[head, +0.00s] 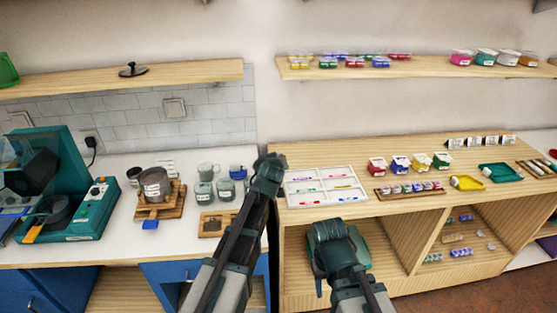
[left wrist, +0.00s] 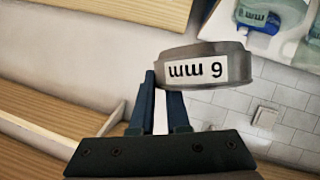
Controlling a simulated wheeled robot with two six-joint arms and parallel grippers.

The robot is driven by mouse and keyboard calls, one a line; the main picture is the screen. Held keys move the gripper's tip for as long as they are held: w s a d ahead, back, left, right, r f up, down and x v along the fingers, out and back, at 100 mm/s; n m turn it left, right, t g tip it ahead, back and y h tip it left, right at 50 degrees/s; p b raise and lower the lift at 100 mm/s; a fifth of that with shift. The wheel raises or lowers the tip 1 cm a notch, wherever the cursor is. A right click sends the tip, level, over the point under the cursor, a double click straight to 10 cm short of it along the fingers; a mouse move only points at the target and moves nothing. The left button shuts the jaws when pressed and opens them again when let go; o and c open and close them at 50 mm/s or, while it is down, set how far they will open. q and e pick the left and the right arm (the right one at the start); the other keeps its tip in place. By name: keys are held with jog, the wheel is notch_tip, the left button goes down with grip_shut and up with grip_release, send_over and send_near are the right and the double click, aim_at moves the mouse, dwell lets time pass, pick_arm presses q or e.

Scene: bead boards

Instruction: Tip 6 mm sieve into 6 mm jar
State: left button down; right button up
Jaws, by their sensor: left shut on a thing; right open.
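The grey round sieve (left wrist: 203,66) fills the middle of the left wrist view. Its white label reads 6 mm upside down. My left gripper (left wrist: 163,88) is shut on the sieve at its near left side and holds it in the air. In the head view the left arm reaches up to the counter's right end, and the sieve is hidden behind the wrist. My right gripper (head: 337,240) is open and empty in front of the right cabinet. Glass jars (head: 204,192) with white labels stand on the counter left of the left wrist. Their labels are too small to read.
A labelled grey pot-like stack (head: 155,183) stands on a wooden board (head: 160,205). A teal machine (head: 70,180) is at far left. A small wooden tray (head: 213,223) lies before the jars. A white sorting tray (head: 322,186) lies right of the left arm.

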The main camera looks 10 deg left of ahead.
pick_arm(q)
jog(key=shift+a+f+n+h+b, duration=0.3)
jog(key=shift+f+n+h+b, duration=0.15)
jog(key=shift+f+b, duration=0.2)
jog(key=shift+a+r+n, duration=0.25)
jog(key=shift+r+n, duration=0.1)
jog(key=shift+n, duration=0.1)
jog(key=shift+s+a+r+n+t+h+p, duration=0.15)
jog(key=shift+a+r+n+t+h+p, duration=0.25)
jog(key=shift+n+h, duration=0.2)
jog(key=shift+s+a+r+n+t+h+b, duration=0.1)
jog(key=shift+a+r+n+t+h+b, duration=0.1)
jog(key=shift+a+n+h+b, duration=0.3)
jog(key=shift+s+a+r+n+t+h+b, duration=0.1)
jog(key=shift+a+r+n+h, duration=0.15)
jog(key=shift+a+n, duration=0.4)
jog(key=shift+w+d, duration=0.1)
jog(key=shift+d, duration=0.05)
jog(key=shift+r, duration=0.1)
jog(key=shift+a, duration=0.25)
jog(key=shift+a+n+b, duration=0.3)
jog(key=shift+a+n, duration=0.15)
jog(key=shift+n, duration=0.1)
